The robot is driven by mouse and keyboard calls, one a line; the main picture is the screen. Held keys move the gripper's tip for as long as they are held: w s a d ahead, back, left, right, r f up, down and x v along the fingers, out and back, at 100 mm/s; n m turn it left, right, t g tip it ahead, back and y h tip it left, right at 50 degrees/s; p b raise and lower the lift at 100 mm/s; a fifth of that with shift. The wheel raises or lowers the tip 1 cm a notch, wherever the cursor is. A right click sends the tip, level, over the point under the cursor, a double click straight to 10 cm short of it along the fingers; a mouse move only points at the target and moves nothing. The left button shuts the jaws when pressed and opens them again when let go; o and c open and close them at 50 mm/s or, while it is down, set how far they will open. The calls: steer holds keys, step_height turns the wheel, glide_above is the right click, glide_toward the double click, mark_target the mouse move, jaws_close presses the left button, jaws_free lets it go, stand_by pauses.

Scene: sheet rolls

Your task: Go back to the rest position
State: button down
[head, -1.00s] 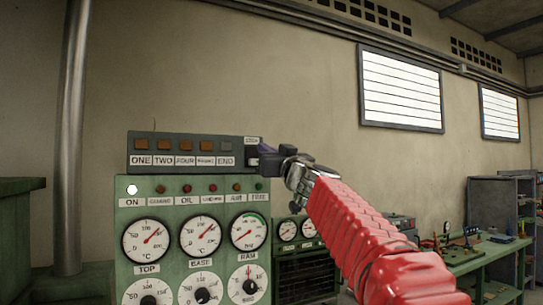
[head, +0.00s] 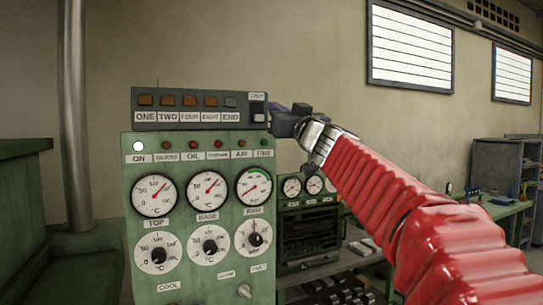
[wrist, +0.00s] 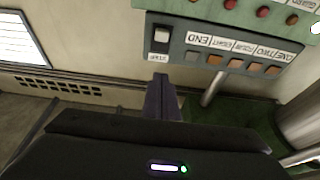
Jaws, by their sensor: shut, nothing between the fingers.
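My gripper (head: 275,110) is at the end of my red-sleeved arm, just right of the upper button box (head: 185,117) in the head view. Its dark fingers (wrist: 161,97) are together with nothing between them in the wrist view. The button box sits on a green control panel (head: 202,228) with several dials. A rocker switch (head: 258,112) is at the box's right end, close to the fingertips. The wrist view also shows this switch (wrist: 159,40), upside down, above the fingertips with a gap in the picture.
A metal pipe (head: 76,120) stands left of the panel. A green cabinet (head: 22,200) is at the far left. A smaller panel with gauges (head: 308,235) stands behind my arm. A workbench (head: 500,208) is at the right.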

steer(key=s+a+f+m+g+y, duration=0.1)
steer(key=a+f+g, duration=0.15)
steer(key=f, duration=0.45)
steer(key=s+a+f+m+g, duration=0.1)
steer(key=a+f+g, duration=0.15)
steer(key=f, duration=0.55)
steer(key=s+d+f+m+g+h, duration=0.1)
steer(key=s+f+g, duration=0.2)
steer(key=s+f, duration=0.35)
steer(key=s+f+g+h, duration=0.1)
steer(key=s+f+g, duration=0.15)
steer(key=f, duration=0.65)
steer(key=s+d+f+g+h, duration=0.1)
steer(key=s+d+f, duration=0.4)
steer(key=s, duration=0.5)
steer(key=s+d+f+m+g+h, duration=0.1)
steer(key=s+d+f+h, duration=0.3)
steer(key=s+f, duration=0.6)
steer(key=s+d+f+g+h, duration=0.2)
steer(key=s+d+f, duration=0.5)
steer(key=s, duration=0.3)
steer(key=shift+s+f+m+h, duration=0.25)
steer(key=shift+m+h, duration=0.05)
steer(key=shift+d, duration=0.1)
